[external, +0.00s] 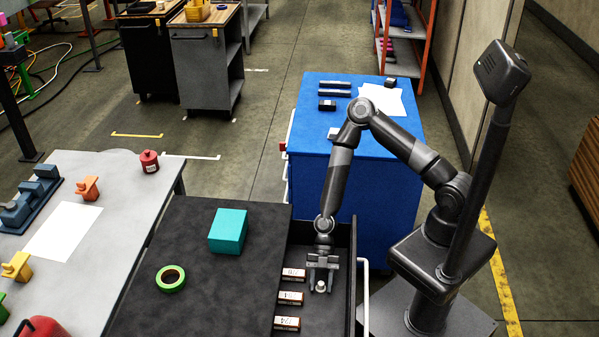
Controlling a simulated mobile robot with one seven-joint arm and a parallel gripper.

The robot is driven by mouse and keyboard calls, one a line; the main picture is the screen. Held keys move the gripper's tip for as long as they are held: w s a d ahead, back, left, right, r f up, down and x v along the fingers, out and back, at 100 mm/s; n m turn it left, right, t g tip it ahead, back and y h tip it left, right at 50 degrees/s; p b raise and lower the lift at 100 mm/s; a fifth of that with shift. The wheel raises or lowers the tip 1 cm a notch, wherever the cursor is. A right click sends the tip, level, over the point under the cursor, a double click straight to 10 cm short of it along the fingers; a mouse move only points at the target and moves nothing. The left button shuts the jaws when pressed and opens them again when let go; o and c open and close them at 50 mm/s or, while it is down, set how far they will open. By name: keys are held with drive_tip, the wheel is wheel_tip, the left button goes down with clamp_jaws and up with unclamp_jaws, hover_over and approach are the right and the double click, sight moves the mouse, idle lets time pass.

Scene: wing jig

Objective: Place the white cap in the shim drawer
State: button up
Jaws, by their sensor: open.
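The small white cap (321,287) shows in the external view inside the outline of the open dark drawer (337,320). My gripper (322,284) points down over the drawer with its fingers apart. The cap shows between or just below the fingertips. I cannot tell from this view whether it touches a finger, or whether it rests on the drawer floor. Three small labelled boxes lie in the drawer to the left of the cap: the upper (293,274), the middle (290,297) and the lower (287,323).
A teal box (228,231) and a green tape roll (171,279) lie on the dark top left of the drawer. A blue cabinet (345,180) stands behind. A grey table (110,215) with coloured parts is at the left. The drawer's right wall and pale handle (363,290) are near my gripper.

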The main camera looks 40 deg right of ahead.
sight(321, 283)
drive_tip(key=shift+r, duration=0.1)
drive_tip(key=v, duration=0.5)
drive_tip(key=shift+w+d, duration=0.1)
drive_tip(key=shift+w, duration=0.1)
wheel_tip(321, 283, up, 7)
drive_tip(key=shift+s, duration=0.15)
idle(0.3)
